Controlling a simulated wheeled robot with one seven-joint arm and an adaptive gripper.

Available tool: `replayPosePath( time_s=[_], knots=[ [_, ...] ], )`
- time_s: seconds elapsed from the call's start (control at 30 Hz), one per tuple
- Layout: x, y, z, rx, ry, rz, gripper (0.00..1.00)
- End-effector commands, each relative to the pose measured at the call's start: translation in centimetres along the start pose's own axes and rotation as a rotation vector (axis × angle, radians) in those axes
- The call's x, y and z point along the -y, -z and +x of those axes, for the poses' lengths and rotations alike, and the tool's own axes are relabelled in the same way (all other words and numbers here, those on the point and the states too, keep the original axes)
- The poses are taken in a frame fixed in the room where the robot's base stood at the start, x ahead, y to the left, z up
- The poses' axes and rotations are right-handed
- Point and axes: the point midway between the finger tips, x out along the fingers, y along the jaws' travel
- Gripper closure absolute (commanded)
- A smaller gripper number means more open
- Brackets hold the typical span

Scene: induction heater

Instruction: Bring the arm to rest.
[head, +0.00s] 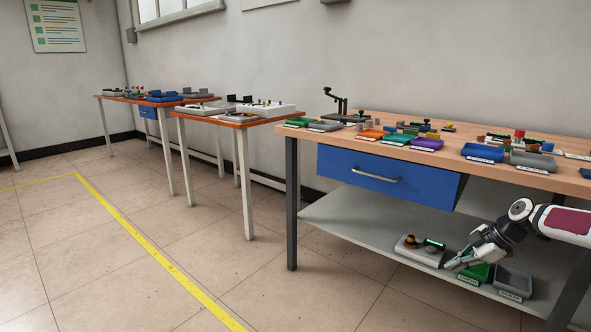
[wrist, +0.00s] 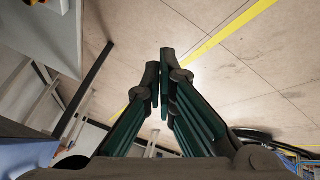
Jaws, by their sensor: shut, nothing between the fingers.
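My gripper (head: 453,265) is at the end of my arm at the lower right of the head view, in front of the workbench's lower shelf. It points left and slightly down. In the wrist view the two dark green fingers of my gripper (wrist: 160,85) are together with nothing between them. Beyond them the wrist view shows tiled floor and a yellow line.
The wooden workbench (head: 390,150) carries several coloured trays, with a blue drawer (head: 385,177) below. Its lower shelf (head: 345,224) holds a pale box (head: 420,252), a green tray (head: 474,275) and a grey tray (head: 513,284) near my gripper. The floor at left is clear.

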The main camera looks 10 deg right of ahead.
Motion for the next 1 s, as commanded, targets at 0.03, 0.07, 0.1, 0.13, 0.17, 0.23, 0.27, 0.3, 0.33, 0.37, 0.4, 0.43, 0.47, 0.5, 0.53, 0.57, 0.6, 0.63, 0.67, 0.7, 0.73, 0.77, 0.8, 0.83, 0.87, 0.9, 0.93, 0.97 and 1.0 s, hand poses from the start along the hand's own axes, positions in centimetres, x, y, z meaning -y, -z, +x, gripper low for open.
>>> replayPosePath(
  time_s=[0.03, 0.07, 0.1, 0.13, 0.17, 0.23, 0.27, 0.3, 0.33, 0.37, 0.4, 0.43, 0.47, 0.5, 0.53, 0.57, 0.6, 0.63, 0.67, 0.7, 0.73, 0.77, 0.8, 0.83, 0.87, 0.9, 0.93, 0.97, 1.0],
  knots=[
    [0.1, 2.5, -0.1, 0.023, 0.042, -0.011, 1.0],
    [0.3, 3.8, -0.1, 0.038, 0.068, -0.009, 1.0],
    [0.7, 5.6, -0.2, 0.063, 0.104, -0.006, 1.0],
    [1.0, 7.0, -0.3, 0.082, 0.129, -0.002, 1.0],
    [1.4, 8.3, -0.4, 0.103, 0.154, 0.005, 1.0],
    [2.5, 11.1, -0.8, 0.156, 0.207, 0.022, 1.0],
    [3.0, 12.2, -1.1, 0.18, 0.226, 0.032, 1.0],
    [3.7, 13.7, -1.4, 0.214, 0.249, 0.046, 1.0],
    [4.3, 14.8, -1.7, 0.239, 0.265, 0.056, 1.0],
    [4.9, 15.8, -2.0, 0.266, 0.28, 0.068, 1.0],
    [5.6, 17.1, -2.6, 0.301, 0.294, 0.086, 1.0],
    [6.2, 18.1, -3.0, 0.329, 0.303, 0.099, 1.0],
    [6.9, 18.9, -3.5, 0.357, 0.312, 0.114, 1.0],
    [7.7, 20.1, -4.1, 0.392, 0.32, 0.135, 1.0],
    [8.3, 21.0, -4.6, 0.419, 0.323, 0.15, 1.0],
    [9.0, 21.8, -5.2, 0.447, 0.325, 0.167, 1.0],
    [9.9, 22.9, -5.9, 0.482, 0.325, 0.19, 1.0],
    [10.6, 23.7, -6.5, 0.508, 0.323, 0.21, 1.0],
    [11.3, 24.4, -7.1, 0.534, 0.318, 0.229, 1.0],
    [12.2, 25.4, -8.0, 0.567, 0.311, 0.256, 1.0],
    [13.0, 26.1, -8.6, 0.59, 0.304, 0.277, 1.0],
    [13.7, 26.8, -9.3, 0.613, 0.295, 0.299, 1.0],
    [14.7, 27.6, -10.1, 0.642, 0.281, 0.329, 1.0],
    [15.5, 28.2, -10.8, 0.661, 0.269, 0.353, 1.0],
    [16.3, 28.9, -11.5, 0.68, 0.257, 0.377, 1.0],
    [17.4, 29.6, -12.4, 0.704, 0.238, 0.409, 1.0],
    [18.2, 30.2, -13.1, 0.719, 0.222, 0.435, 1.0],
    [19.0, 30.7, -13.7, 0.733, 0.205, 0.461, 1.0],
    [20.2, 31.4, -14.6, 0.75, 0.184, 0.496, 1.0]
  ],
)
